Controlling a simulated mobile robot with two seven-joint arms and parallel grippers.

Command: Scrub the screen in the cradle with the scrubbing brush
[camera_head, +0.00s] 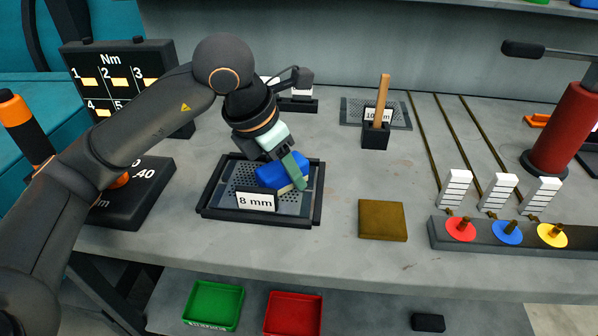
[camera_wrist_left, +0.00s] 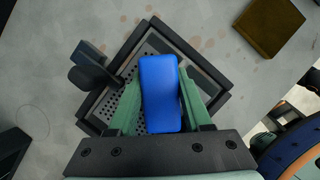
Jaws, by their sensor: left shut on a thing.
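My left gripper (camera_head: 290,174) is shut on a blue scrubbing brush (camera_head: 270,176), and the brush is over the perforated screen in the black cradle. The brush also shows between the green fingers in the left wrist view (camera_wrist_left: 161,92). The grey screen (camera_head: 236,178) carries an "8 mm" label and lies inside the black cradle (camera_head: 318,208). The brush hides part of the screen. The brush's pale underside is close to the screen; I cannot tell for sure whether it touches. My right gripper is not in view.
A second screen (camera_head: 352,108) marked "10" lies at the back, behind a black holder (camera_head: 375,136) with a wooden handle. A brown block (camera_head: 382,220) sits right of the cradle. Green (camera_head: 213,305) and red (camera_head: 293,314) bins are below the front edge. Bench between cradle and block is clear.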

